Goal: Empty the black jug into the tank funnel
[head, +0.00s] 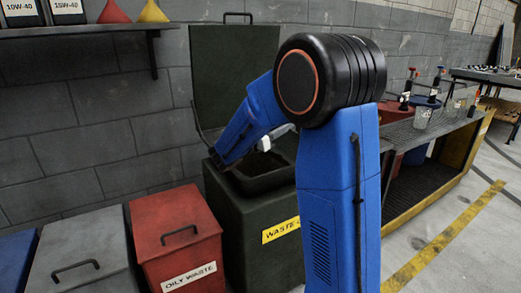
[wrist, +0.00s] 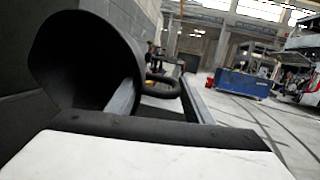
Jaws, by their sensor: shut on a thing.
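The black jug (wrist: 52,62) is large at the left of the wrist view, with its dark open end turned toward the camera and its ring handle (wrist: 165,88) on the right. My gripper (wrist: 160,78) is shut on the jug, one finger at its wall and the other beyond the handle. The jug's contents do not show. In the head view my arm hides the gripper and jug. The dark green waste tank (head: 258,215) stands behind my arm with its lid (head: 232,70) raised. Its black funnel (head: 262,182) is on top, partly covered by my arm.
A red oily waste bin (head: 178,225) and a grey bin (head: 85,250) stand left of the tank. A wall shelf (head: 80,32) holds bottles and small coloured funnels. A bench (head: 430,130) with bottles is at the right. The floor (head: 470,260) at the lower right is clear.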

